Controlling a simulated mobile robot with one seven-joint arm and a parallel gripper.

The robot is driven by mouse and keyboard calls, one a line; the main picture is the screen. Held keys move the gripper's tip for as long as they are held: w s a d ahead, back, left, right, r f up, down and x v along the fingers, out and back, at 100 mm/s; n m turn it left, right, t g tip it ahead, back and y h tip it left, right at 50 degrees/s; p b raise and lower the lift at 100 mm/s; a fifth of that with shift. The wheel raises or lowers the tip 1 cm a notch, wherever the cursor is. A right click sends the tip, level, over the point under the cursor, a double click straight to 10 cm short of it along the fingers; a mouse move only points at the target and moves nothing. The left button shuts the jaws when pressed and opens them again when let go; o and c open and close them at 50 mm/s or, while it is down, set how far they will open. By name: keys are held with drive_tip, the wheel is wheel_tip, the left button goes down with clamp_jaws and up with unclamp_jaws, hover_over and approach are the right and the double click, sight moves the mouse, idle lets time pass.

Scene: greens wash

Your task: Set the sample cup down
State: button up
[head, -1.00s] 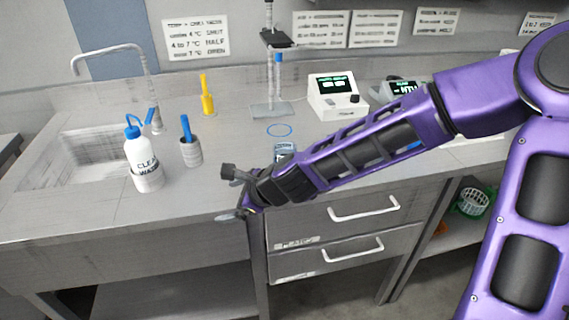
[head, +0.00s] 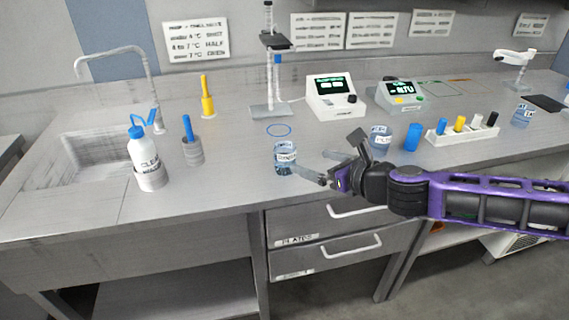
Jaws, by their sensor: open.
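A clear labelled cup (head: 286,158) with bluish contents stands upright on the counter, just in front of a blue ring (head: 279,130) marked on the surface. The ring is empty. My gripper (head: 316,164) is open to the right of this cup, with nothing between its fingers. One finger reaches close to the cup's right side; I cannot tell whether it touches. A similar labelled cup (head: 380,137) stands behind my gripper, and another (head: 521,115) stands at the far right. The labels are too small to read, so I cannot tell which is the sample cup.
A wash bottle (head: 144,152), a grey holder (head: 193,151) with a blue tool, and a sink (head: 92,160) are left. A stand (head: 270,110), two display instruments (head: 334,103) (head: 399,97) and a rack (head: 462,133) of coloured pieces line the back and right. Drawers (head: 325,220) lie below the front edge.

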sight(279, 150)
drive_tip(key=b+x, duration=0.2)
drive_tip(key=x, duration=1.4)
drive_tip(key=shift+d+b, duration=0.15)
drive_tip(key=shift+b, duration=0.25)
drive_tip(key=shift+r, duration=0.1)
drive_tip(key=shift+c, duration=0.3)
clamp_jaws()
drive_tip(key=shift+r, duration=0.15)
